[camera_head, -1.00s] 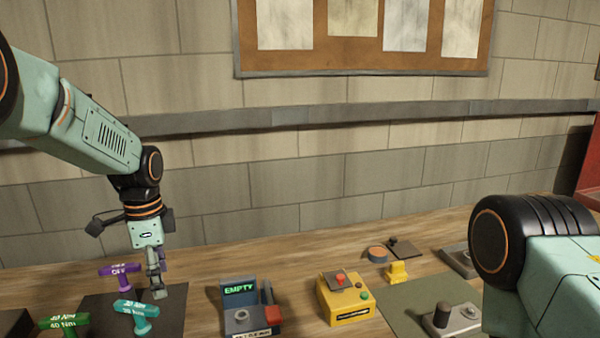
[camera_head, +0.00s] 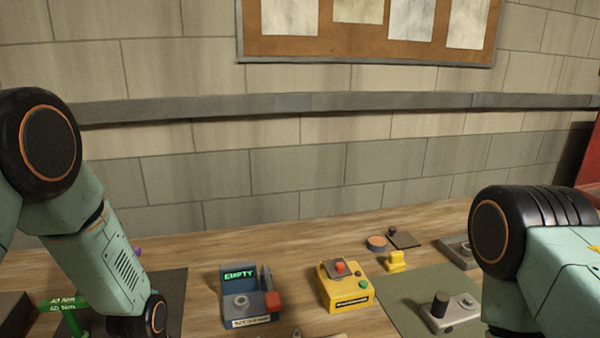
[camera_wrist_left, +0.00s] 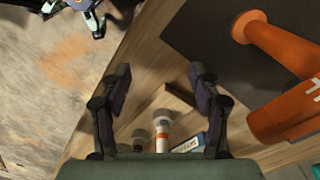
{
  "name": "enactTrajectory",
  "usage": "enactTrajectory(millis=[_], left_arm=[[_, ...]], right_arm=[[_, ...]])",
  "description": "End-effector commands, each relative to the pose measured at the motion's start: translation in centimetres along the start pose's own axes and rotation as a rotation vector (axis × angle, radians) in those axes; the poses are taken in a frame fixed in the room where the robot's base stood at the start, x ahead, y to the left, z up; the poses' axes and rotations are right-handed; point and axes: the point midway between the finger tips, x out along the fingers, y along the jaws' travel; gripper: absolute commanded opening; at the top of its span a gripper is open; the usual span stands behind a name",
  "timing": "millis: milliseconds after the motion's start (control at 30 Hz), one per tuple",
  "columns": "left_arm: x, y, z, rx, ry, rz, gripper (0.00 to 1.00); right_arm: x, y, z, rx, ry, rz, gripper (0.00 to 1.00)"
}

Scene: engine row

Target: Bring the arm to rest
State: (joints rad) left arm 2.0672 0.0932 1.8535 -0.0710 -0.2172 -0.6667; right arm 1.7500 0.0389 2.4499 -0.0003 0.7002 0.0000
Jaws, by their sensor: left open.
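My left arm (camera_head: 105,255) comes in from the left and bends down to the bottom edge in the head view. My left gripper (camera_wrist_left: 160,85) shows in the left wrist view, its two fingers wide apart with nothing between the tips. The floor and the wooden bench edge lie beyond the fingers. My right arm (camera_head: 555,265) is at the right in the head view; its gripper is out of frame.
An orange T-handled tool (camera_wrist_left: 270,48) lies right of the fingers. A green tool (camera_head: 68,312) stands beside my left arm. A box reading EMPTY (camera_head: 240,280) and a yellow button box (camera_head: 346,286) stand mid-bench. A grey device (camera_head: 450,312) sits further right.

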Motion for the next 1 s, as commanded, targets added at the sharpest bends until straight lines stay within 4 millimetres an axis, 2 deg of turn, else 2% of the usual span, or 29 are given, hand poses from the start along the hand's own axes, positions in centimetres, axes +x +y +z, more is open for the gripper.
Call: enactTrajectory(millis=[33,100,200,367,567,600,667,1000], left_arm=[[1.9,2.1,2.2,-0.062,-0.012,0.009,0.63],[3.8,4.5,4.7,-0.155,-0.012,0.011,0.63],[5.7,7.8,8.5,-0.289,-0.014,0.005,0.63],[6.7,12.2,13.7,-0.481,-0.015,-0.003,0.63],[6.0,16.4,19.0,-0.676,-0.017,-0.017,0.63],[6.1,16.8,19.6,-0.704,-0.013,-0.021,0.63],[7.6,16.3,19.0,-0.698,-0.003,-0.023,0.63],[14.0,16.1,19.1,-0.694,-0.005,-0.022,0.63]], right_arm=[[0.0,0.0,0.0,0.001,0.0,0.0,0.4],[0.0,0.0,0.0,0.001,0.0,0.0,0.4],[0.0,0.0,0.0,0.002,0.0,0.0,0.4],[0.0,0.0,0.0,0.002,0.0,0.0,0.4],[0.0,0.0,0.0,0.001,0.0,0.0,0.4],[0.2,0.0,0.0,0.001,0.0,0.0,0.4],[1.7,0.0,-0.1,0.001,0.001,0.0,0.4],[8.1,0.1,0.0,0.002,-0.001,0.0,0.4]])
